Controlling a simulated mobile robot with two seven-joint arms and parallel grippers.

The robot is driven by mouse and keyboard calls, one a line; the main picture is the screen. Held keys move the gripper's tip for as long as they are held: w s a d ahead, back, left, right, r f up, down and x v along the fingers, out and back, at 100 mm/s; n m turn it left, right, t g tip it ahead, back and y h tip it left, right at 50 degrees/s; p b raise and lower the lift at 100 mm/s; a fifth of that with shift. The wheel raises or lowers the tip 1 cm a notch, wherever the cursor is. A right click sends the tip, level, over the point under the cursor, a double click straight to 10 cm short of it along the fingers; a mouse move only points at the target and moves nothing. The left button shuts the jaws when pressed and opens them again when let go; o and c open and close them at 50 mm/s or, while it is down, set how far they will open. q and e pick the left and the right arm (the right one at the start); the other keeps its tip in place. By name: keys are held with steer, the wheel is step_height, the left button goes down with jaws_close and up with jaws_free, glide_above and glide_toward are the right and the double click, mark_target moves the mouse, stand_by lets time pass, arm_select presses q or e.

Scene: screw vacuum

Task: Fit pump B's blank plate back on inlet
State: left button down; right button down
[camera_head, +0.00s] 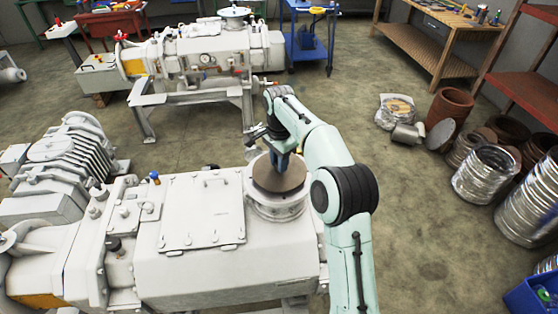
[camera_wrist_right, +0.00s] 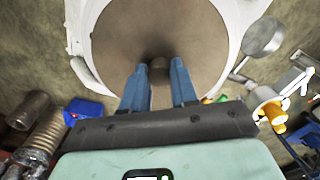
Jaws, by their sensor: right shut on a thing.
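The blank plate (camera_head: 279,178) is a round brown disc over the white flanged inlet (camera_head: 277,209) at the right end of the near pump (camera_head: 205,270). The plate looks level and roughly centred; I cannot tell whether it rests on the flange or hangs just above. My right gripper (camera_head: 284,164) reaches down over it with blue fingers. In the right wrist view the fingers (camera_wrist_right: 160,75) close around a small dark knob (camera_wrist_right: 158,66) in the middle of the plate (camera_wrist_right: 158,30). The white inlet rim (camera_wrist_right: 238,30) shows around the plate. My left gripper is not in view.
A second pump (camera_head: 205,55) stands on a frame behind. A finned pump unit (camera_head: 65,155) is at left. Metal ducts (camera_head: 484,172), brown pipes (camera_head: 449,105) and a workbench (camera_head: 440,35) are at right. Floor between is open.

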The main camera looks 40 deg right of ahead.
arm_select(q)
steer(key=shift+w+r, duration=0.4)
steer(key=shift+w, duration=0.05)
arm_select(e)
steer(key=shift+r, duration=0.1)
stand_by(0.6)
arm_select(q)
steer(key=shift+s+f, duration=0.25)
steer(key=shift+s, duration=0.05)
arm_select(e)
steer(key=shift+f, duration=0.8)
steer(key=c, duration=0.8)
jaws_free()
step_height(320, 180, up, 7)
steer(key=shift+w+f+p, duration=0.1)
steer(key=shift+f+p, duration=0.1)
steer(key=shift+p, duration=0.65)
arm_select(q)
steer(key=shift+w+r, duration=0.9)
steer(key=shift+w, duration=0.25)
arm_select(e)
step_height(320, 180, up, 7)
steer(key=shift+f, duration=0.1)
